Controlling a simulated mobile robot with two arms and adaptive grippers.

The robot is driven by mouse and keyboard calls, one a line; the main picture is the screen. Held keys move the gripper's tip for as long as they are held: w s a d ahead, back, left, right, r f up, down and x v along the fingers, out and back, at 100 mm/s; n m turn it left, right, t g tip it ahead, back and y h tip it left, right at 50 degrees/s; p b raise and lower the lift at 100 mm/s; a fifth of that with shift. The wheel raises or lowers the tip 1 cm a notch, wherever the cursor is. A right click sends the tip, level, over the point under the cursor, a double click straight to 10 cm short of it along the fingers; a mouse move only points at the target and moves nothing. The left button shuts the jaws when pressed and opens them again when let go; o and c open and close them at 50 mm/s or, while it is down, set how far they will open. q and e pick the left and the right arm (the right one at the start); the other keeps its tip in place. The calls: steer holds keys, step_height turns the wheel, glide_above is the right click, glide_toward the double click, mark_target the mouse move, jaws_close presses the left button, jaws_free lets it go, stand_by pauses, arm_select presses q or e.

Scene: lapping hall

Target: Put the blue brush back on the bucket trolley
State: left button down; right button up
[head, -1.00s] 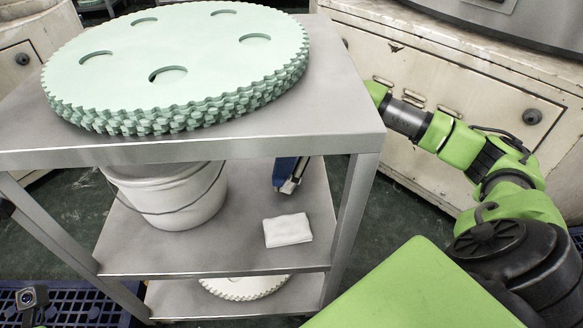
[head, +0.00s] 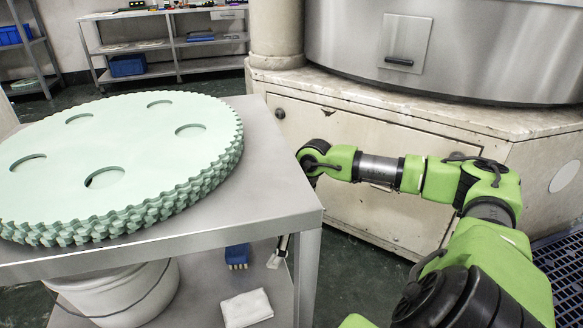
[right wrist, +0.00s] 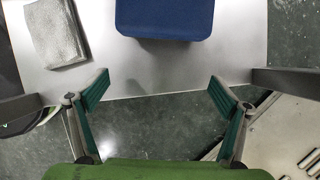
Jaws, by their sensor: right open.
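The blue brush (head: 237,256) is on the lower shelf of the grey metal trolley (head: 262,205), below the tabletop's right part. In the right wrist view the blue brush (right wrist: 165,18) shows as a blue block at the top centre, cut off by the frame. My right gripper (right wrist: 160,92) is open and empty, its fingers apart and short of the block. In the head view the tabletop hides most of that gripper. A white bucket (head: 125,295) stands on the same shelf, to the brush's left. My left gripper is not in view.
A folded white cloth (head: 246,308) lies on the shelf near the brush. Toothed pale green discs (head: 125,150) are stacked on the tabletop. A large machine (head: 375,150) stands behind my right arm. A trolley leg (head: 307,275) is close to the brush.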

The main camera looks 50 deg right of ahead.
steer(key=s+d+p, duration=0.1)
steer(key=s+d, duration=0.2)
steer(key=d, duration=0.1)
steer(key=shift+s, duration=0.25)
stand_by(0.5)
